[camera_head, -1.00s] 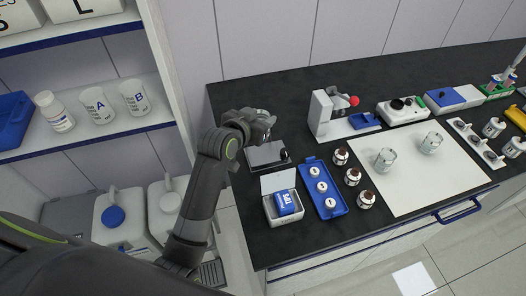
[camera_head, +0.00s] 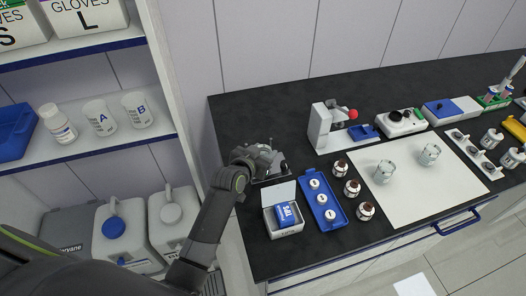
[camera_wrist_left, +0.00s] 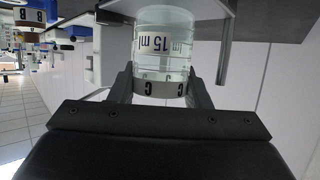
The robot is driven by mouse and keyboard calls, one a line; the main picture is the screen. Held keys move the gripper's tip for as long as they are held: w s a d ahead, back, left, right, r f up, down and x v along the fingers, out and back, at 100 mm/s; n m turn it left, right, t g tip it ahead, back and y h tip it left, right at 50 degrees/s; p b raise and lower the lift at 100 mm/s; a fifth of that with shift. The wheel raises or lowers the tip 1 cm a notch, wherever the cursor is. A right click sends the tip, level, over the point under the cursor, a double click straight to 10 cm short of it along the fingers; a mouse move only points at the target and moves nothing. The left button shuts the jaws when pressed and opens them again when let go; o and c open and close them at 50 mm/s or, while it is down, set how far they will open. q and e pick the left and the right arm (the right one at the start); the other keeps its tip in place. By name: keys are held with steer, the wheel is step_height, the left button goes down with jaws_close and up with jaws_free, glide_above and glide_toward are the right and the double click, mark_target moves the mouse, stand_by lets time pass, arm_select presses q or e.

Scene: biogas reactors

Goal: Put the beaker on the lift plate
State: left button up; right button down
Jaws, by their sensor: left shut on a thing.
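My left gripper (camera_head: 270,162) is over the back left of the black bench, at the grey lift plate (camera_head: 272,179), which it largely covers. In the left wrist view the gripper (camera_wrist_left: 160,88) is shut on a clear beaker (camera_wrist_left: 165,50) with a grey band marked C and a scale reading 15 ml. The beaker's far end reaches a grey plate edge (camera_wrist_left: 215,9) at the top of that view; I cannot tell whether they touch. In the head view the beaker is hidden by the gripper. My right gripper is not in view.
A white box with a blue pack (camera_head: 287,216), a blue tray (camera_head: 334,214) and several brown bottles (camera_head: 352,188) stand in front and right. A white device (camera_head: 320,127) stands behind. Two glass beakers (camera_head: 384,171) stand on a white mat (camera_head: 400,205). Shelves (camera_head: 85,150) rise at left.

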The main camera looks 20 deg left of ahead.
arm_select(q)
steer(key=shift+f, duration=0.15)
steer(key=o, duration=1)
steer(key=shift+r, duration=0.2)
steer(key=b+v, duration=0.1)
steer(key=v, duration=1.1)
